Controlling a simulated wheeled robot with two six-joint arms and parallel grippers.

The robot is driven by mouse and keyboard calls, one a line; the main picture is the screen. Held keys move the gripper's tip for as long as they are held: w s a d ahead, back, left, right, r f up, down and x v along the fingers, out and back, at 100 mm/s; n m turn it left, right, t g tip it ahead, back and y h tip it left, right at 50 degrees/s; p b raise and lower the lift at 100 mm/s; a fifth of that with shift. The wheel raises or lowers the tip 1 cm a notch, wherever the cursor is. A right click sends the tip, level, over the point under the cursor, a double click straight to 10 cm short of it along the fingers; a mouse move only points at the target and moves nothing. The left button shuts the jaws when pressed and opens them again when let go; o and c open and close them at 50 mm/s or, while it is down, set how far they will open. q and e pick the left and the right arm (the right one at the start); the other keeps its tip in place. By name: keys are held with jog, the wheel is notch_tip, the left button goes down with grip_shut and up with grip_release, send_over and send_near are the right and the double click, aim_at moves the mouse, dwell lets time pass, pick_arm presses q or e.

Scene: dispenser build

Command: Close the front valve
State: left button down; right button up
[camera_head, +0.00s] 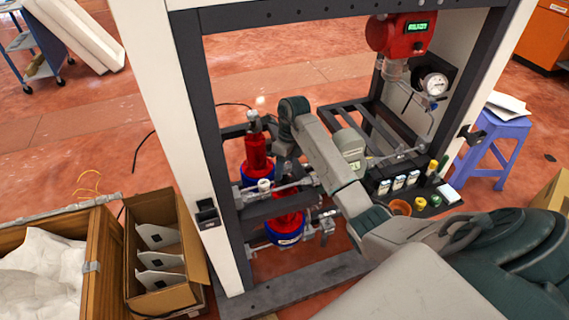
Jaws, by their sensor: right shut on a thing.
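The dispenser frame (212,150) holds two red cylinders with blue bands, a rear one (257,152) and a front one (286,222). Metal pipes and valve fittings (326,226) stand beside the front cylinder, to its right. My right arm reaches in from the right, above the piping. My right gripper (285,160) points down between the two cylinders, just above the upper pipe (292,186). It is shut on a small part there that looks like a valve handle. The jaws and arm hide most of it, so I cannot tell which valve it is. My left gripper is out of view.
A red gauge head (400,35) and a dial (435,84) hang at the back right. A cardboard box (158,255) and a wooden crate (98,255) stand at the left. A purple stool (492,140) is right.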

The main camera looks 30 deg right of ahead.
jog(key=shift+r+m+p, duration=0.15)
jog(key=shift+m+p, duration=0.5)
jog(key=shift+m, duration=0.35)
jog(key=shift+f+m+t, duration=0.2)
jog(key=shift+m+t, duration=0.1)
jog(key=shift+m, duration=0.2)
jog(key=shift+r+m+p, duration=0.2)
jog(key=shift+m+p, duration=0.65)
jog(key=shift+m, duration=0.05)
jog(key=shift+m+t, duration=0.3)
jog(key=shift+m, duration=0.2)
jog(key=shift+f+m, duration=0.2)
jog(key=shift+m, duration=0.2)
